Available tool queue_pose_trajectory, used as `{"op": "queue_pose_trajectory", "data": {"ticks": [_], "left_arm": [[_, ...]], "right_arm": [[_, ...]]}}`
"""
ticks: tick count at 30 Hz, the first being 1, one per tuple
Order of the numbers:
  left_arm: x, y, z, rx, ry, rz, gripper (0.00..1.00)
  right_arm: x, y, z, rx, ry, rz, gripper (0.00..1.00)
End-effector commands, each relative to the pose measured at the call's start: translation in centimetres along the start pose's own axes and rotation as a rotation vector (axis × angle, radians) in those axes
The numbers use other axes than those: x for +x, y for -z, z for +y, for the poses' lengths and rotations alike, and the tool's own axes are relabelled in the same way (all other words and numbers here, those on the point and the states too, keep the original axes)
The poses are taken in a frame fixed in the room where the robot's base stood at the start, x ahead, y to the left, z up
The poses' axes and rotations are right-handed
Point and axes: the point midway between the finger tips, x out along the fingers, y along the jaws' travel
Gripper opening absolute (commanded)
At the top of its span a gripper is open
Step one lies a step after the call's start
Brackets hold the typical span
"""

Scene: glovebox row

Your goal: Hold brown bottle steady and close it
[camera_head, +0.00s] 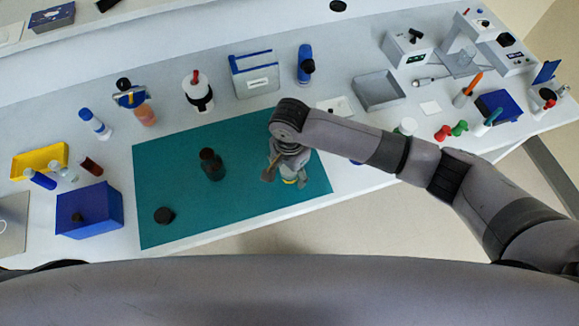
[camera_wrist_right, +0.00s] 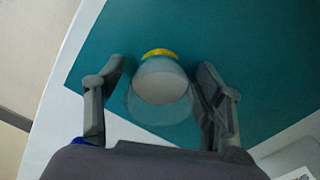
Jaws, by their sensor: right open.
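The brown bottle (camera_head: 211,165) stands upright on the teal mat (camera_head: 165,165), its dark neck uppermost; whether its mouth is open is too small to tell. A round black cap (camera_head: 164,215) lies on the mat to its lower left. My right gripper (camera_head: 280,172) is over the right part of the mat, well right of the bottle. In the right wrist view my right gripper (camera_wrist_right: 162,75) is open, its fingers on either side of a clear vessel with a whitish top (camera_wrist_right: 158,80) and a yellow part. Contact cannot be told. My left gripper is not seen.
A blue bin (camera_head: 90,212) and yellow tray (camera_head: 38,161) stand left of the mat. Bottles and a grey-blue rack (camera_head: 254,73) line its back. A grey tray (camera_head: 379,90) and small coloured items are at right. The mat's middle front is clear.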

Motion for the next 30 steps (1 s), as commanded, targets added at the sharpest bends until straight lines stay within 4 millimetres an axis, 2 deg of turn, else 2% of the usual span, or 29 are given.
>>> {"op": "queue_pose_trajectory", "data": {"ticks": [4, 22, 30], "left_arm": [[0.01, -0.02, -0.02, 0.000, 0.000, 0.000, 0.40], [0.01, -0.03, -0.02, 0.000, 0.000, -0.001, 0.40], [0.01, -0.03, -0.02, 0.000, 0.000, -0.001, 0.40]], "right_arm": [[-0.02, -0.02, 0.00, 0.000, 0.000, -0.001, 0.62], [-0.04, -0.02, 0.00, 0.000, 0.000, -0.001, 0.22], [-0.05, -0.02, -0.01, 0.000, 0.000, -0.001, 0.21]]}}
